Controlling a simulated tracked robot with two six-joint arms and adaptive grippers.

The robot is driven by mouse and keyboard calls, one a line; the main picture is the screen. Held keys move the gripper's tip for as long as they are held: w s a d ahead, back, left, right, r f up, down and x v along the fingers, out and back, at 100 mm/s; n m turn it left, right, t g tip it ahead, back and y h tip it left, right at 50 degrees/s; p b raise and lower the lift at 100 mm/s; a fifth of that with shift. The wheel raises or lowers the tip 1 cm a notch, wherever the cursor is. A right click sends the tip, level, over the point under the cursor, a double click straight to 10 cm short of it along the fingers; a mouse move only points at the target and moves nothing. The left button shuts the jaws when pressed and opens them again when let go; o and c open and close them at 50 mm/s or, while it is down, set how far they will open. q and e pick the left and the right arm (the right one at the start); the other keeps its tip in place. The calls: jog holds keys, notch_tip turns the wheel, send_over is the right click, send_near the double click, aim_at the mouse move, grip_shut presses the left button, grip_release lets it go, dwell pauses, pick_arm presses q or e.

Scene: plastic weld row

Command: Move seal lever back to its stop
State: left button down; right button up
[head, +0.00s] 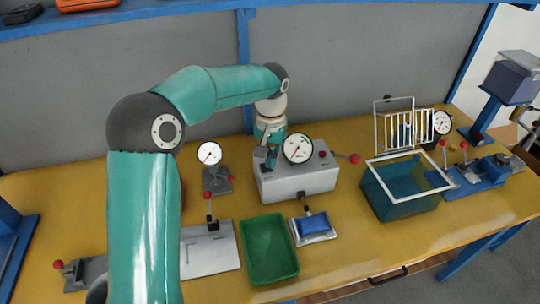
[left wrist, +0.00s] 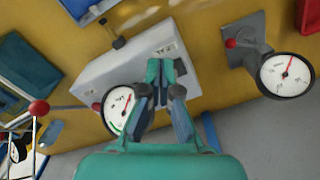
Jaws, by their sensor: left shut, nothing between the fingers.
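The grey sealer box (head: 297,184) stands on the yellow bench with a round dial gauge (head: 298,148) on top. A lever with a red knob (head: 355,159) sticks out from its right side; in the left wrist view the knob (left wrist: 38,107) shows left of the gauge. My left gripper (head: 266,160) is shut and empty, pointing down over the left part of the box, apart from the lever knob. In the left wrist view its fingers (left wrist: 167,70) are together over the box; whether they touch it is unclear. My right gripper is not in view.
A green tray (head: 268,275) and a blue pouch (head: 313,225) lie in front of the box. Left stands a small dial gauge (head: 209,153) on a stand; right, a teal bin (head: 399,205) with a white rack (head: 408,122) behind. A grey panel closes the back.

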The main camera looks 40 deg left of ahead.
pick_arm(q)
jog(key=shift+w+a+p, duration=0.3)
jog(key=shift+a+p, duration=0.05)
jog(key=shift+p, duration=0.1)
dwell(0.3)
jog(key=shift+w+a+r+p, duration=0.1)
jog(key=shift+w+a+p, duration=0.2)
jog(key=shift+p, duration=0.2)
jog(key=shift+a, duration=0.1)
jog(key=shift+w+a+p, duration=0.3)
jog(key=shift+a+p, duration=0.05)
jog(key=shift+p, duration=0.05)
